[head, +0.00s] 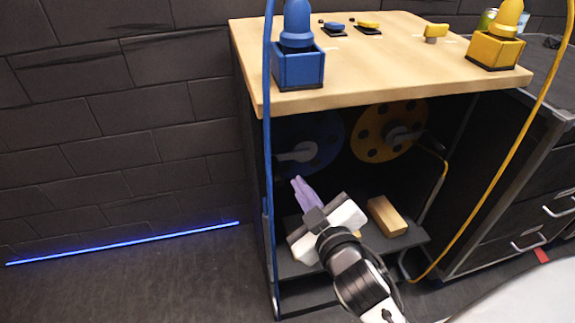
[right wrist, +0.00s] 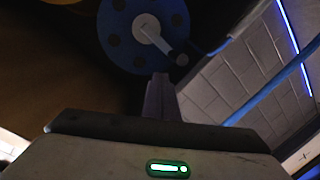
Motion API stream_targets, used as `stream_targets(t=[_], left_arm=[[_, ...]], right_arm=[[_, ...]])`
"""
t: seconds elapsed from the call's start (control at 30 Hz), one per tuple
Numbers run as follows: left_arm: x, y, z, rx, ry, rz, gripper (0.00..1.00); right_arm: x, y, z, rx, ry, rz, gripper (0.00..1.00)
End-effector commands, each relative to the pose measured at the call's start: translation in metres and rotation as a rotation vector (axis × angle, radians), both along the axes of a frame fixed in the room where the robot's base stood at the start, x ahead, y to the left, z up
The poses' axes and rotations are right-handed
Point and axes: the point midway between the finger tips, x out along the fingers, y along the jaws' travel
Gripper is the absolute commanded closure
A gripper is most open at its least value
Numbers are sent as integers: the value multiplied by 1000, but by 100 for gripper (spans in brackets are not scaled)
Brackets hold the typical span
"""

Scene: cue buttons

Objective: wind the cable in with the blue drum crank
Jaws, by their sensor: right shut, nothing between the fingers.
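The blue drum (head: 325,134) is inside the dark cabinet under the wooden top, partly in shadow. Its grey crank (head: 297,153) points left in the head view. In the right wrist view the blue drum (right wrist: 115,30) is above the fingers, and its crank (right wrist: 152,35) slants down to the right to a dark knob (right wrist: 181,59). The blue cable (head: 267,160) hangs down the cabinet's left front edge. My right gripper (head: 298,183), with purple fingers, is shut and empty, below the crank and apart from it. My left gripper is not in view.
A yellow drum (head: 372,143) with its own crank sits to the right, with a yellow cable (head: 507,163). A wooden block (head: 387,216) lies on the dark shelf (head: 412,239). The wooden top (head: 385,62) carries blue and yellow fixtures. Floor at the left is clear.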

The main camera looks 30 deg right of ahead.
Motion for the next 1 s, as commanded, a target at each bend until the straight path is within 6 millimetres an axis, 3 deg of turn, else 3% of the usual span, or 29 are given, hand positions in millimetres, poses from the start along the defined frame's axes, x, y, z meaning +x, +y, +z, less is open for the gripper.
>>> stream_targets(t=[0.1, 0.2, 0.4, 0.67, 1.0], left_arm=[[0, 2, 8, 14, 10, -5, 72], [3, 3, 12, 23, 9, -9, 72], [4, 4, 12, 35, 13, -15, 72], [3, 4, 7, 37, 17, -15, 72], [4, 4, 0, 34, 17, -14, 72]], right_arm=[[-8, -11, 13, 438, -45, -54, 100], [-13, -16, 18, 754, -78, -95, 100], [-19, -22, 25, 1129, -115, -147, 100], [-1, -24, 22, 1196, -125, -155, 100], [68, -32, 7, 1192, -125, -155, 100]])
